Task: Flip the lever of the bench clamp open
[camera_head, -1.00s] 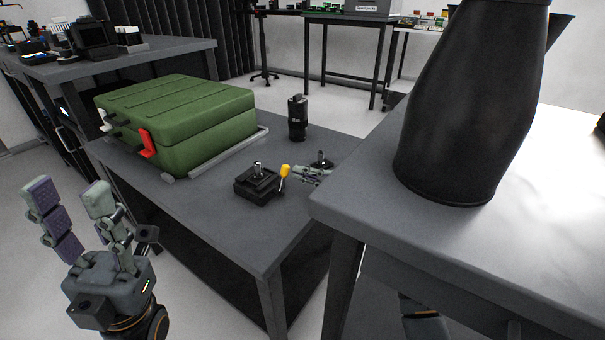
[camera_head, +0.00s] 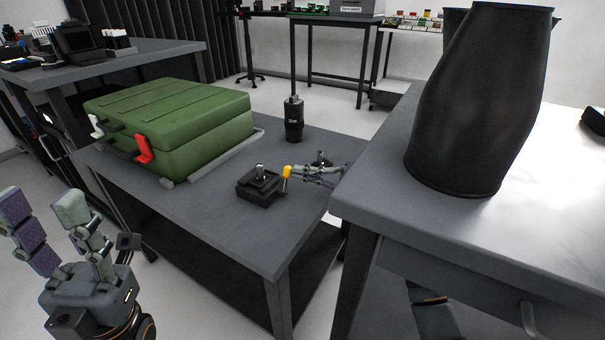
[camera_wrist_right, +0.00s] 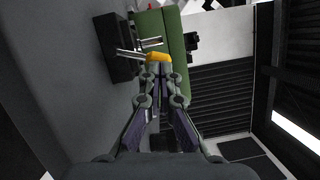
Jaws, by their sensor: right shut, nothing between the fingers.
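The bench clamp (camera_head: 258,186) is a dark block on the low grey table, with a short metal post on top. Its lever stands roughly upright at the clamp's right side, with a yellow tip (camera_head: 287,171). The clamp (camera_wrist_right: 120,48) and the yellow tip (camera_wrist_right: 157,57) also show in the right wrist view. My right gripper (camera_head: 297,170) reaches in from the right, shut and empty. Its fingertips (camera_wrist_right: 155,70) are right at the yellow tip; I cannot tell whether they touch it. My left gripper (camera_head: 42,208) is open and empty at lower left, away from the table.
A green case (camera_head: 170,120) with a red latch (camera_head: 143,147) lies on the low table (camera_head: 230,218), left of the clamp. A black cylinder (camera_head: 294,122) stands behind the clamp. A higher table (camera_head: 370,205) with a large black vessel (camera_head: 470,110) borders the right side.

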